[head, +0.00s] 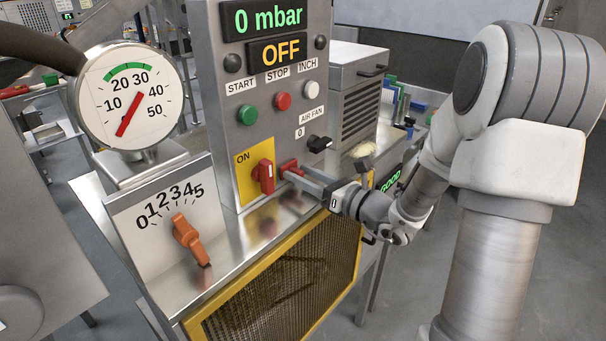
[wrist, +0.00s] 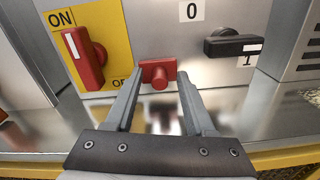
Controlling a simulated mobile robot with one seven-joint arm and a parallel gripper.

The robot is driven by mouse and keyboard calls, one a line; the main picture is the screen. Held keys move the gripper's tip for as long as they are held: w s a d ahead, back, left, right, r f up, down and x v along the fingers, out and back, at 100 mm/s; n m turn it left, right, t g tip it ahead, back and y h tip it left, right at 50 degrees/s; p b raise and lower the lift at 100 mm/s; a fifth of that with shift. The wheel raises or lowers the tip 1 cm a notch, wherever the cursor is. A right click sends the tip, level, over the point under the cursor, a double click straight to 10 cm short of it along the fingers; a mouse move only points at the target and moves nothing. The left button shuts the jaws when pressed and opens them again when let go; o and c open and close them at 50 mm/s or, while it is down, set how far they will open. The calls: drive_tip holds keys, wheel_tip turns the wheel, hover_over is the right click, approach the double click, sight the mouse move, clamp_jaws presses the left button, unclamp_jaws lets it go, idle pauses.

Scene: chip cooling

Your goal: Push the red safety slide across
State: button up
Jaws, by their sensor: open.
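The red safety slide (head: 291,166) is a small red piece with a round knob, low on the front of the grey control panel, just right of the yellow plate. In the wrist view the slide (wrist: 159,82) shows between my fingertips, its knob facing me. My gripper (head: 290,175) is open, one finger on each side of the knob in the wrist view (wrist: 159,76). I cannot tell whether either finger touches it. The fingers partly hide the slide in the head view.
A red rotary switch (head: 263,176) on the yellow ON plate (head: 242,176) is close left of the slide. A black air fan knob (head: 319,143) is at its upper right. A metal ledge (head: 262,226) runs below. The displays (head: 277,52) read 0 mbar and OFF.

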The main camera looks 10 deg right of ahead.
clamp_jaws()
idle(0.3)
idle(1.2)
